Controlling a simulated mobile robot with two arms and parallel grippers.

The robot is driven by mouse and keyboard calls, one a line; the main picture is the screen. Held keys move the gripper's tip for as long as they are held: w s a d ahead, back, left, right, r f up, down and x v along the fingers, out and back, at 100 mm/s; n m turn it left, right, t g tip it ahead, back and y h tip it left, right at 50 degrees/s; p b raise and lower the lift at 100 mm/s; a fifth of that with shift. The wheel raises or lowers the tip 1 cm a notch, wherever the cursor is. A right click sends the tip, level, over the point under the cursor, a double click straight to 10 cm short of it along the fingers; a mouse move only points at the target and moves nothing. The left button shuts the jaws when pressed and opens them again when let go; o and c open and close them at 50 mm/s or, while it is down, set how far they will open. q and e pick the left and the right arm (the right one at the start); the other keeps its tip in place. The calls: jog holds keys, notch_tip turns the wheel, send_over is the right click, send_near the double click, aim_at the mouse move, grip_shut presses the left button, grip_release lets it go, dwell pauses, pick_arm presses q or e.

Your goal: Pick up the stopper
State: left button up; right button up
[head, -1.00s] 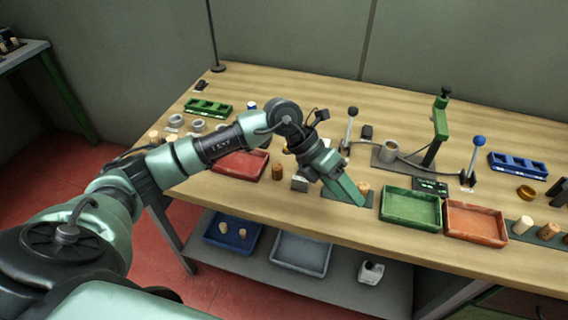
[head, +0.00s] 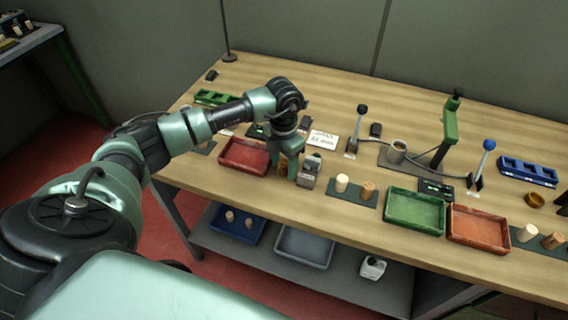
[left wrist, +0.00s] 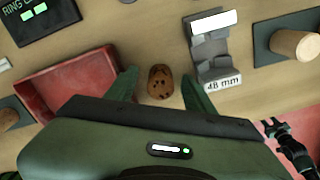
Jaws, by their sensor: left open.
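A brown, dark-speckled cork stopper (left wrist: 160,82) stands on the bare wood. In the left wrist view it is between the fingertips of my left gripper (left wrist: 160,92), with a gap on each side. In the head view the stopper (head: 282,168) is partly hidden behind the fingers. My left gripper (head: 288,166) points down there and is open, right of the red tray (head: 244,170). A grey gauge block (left wrist: 212,58) with an "mm" label stands close to its right. My right gripper is not in view.
Green (head: 414,226) and orange (head: 478,240) trays stand farther right. A green stand (head: 449,130) rises behind.

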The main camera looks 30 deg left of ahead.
pick_arm(q)
jog(key=shift+f, duration=0.3)
grip_shut()
jog(key=shift+r, duration=0.15)
